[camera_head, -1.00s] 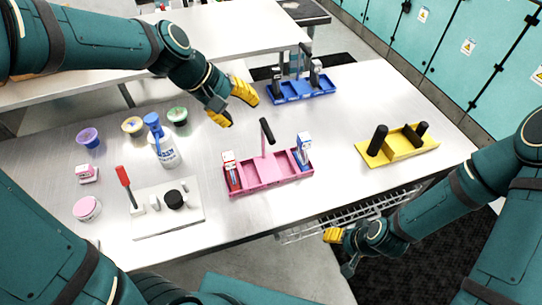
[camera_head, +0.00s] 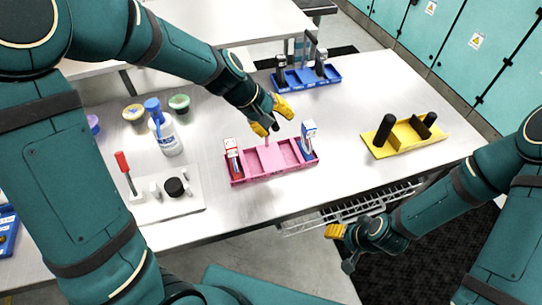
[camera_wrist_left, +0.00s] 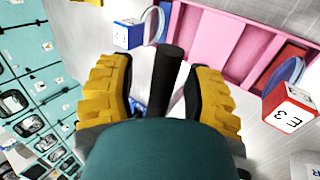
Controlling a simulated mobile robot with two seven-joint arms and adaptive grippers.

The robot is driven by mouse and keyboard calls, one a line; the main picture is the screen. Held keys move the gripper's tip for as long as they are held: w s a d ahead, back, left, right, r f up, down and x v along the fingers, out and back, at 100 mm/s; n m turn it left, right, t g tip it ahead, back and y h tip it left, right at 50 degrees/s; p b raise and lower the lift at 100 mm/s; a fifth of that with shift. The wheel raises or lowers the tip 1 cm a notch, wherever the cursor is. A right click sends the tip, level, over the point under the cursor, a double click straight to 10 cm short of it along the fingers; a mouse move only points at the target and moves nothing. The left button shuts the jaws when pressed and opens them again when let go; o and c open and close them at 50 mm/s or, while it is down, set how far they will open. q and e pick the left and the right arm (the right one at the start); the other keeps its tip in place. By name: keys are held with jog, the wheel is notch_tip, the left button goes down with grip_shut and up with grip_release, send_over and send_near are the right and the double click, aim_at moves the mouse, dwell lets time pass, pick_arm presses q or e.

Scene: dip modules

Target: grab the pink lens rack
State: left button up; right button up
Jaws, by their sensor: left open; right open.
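The pink lens rack (camera_head: 273,163) stands on the steel table, holding a red-and-white box (camera_head: 232,157) at its left end and a blue-and-white box (camera_head: 308,138) at its right end. My left gripper (camera_head: 274,117) is open over the rack, around its upright black handle. In the left wrist view the handle (camera_wrist_left: 168,75) stands between the two yellow fingers (camera_wrist_left: 158,95), with a gap on each side. The pink rack (camera_wrist_left: 230,40) lies beyond it. My right gripper (camera_head: 340,238) is low, in front of the table edge, open and away from the rack.
A blue rack (camera_head: 306,77) stands behind and a yellow rack (camera_head: 405,138) to the right. A wash bottle (camera_head: 166,137), small cups and a white plate (camera_head: 160,208) with a red-handled tool are on the left. A wire basket (camera_head: 350,208) hangs below the front edge.

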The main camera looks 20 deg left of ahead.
pick_arm(q)
jog(key=shift+f, duration=0.15)
grip_shut()
dwell(0.4)
